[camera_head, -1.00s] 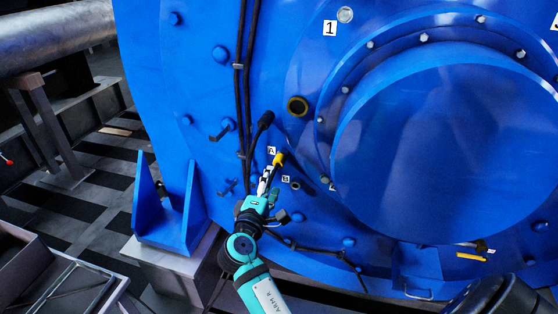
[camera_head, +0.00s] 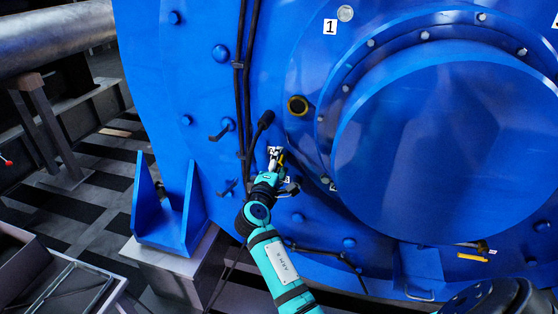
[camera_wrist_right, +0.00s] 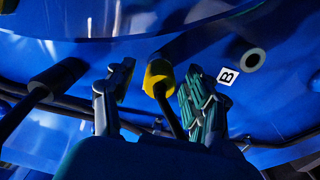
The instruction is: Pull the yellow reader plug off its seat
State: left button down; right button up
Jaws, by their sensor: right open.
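The yellow reader plug (camera_wrist_right: 158,76) sits on the blue motor wall, with a dark cable running from it toward my right gripper. In the right wrist view my right gripper (camera_wrist_right: 150,85) is open, with one finger on each side of the plug and a gap visible on both sides. In the head view my right gripper (camera_head: 276,158) is close to the wall and covers most of the yellow plug (camera_head: 282,159). The plug's seat behind it is hidden.
A black plug (camera_head: 266,118) with a cable is just left of the gripper; it also shows in the right wrist view (camera_wrist_right: 58,76). A B label (camera_wrist_right: 228,76) and a round socket (camera_wrist_right: 253,59) lie to the right.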

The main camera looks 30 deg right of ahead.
pick_arm(q)
jog(key=shift+s+f, duration=0.15)
jog(key=shift+s, duration=0.15)
jog(key=shift+w, duration=0.2)
dwell(0.3)
pick_arm(e)
jog(key=shift+c, duration=1)
jog(key=c, duration=0.9)
grip_shut()
pick_arm(q)
jog(key=shift+s, duration=0.15)
jog(key=shift+s, duration=0.1)
pick_arm(e)
jog(key=shift+a, duration=0.1)
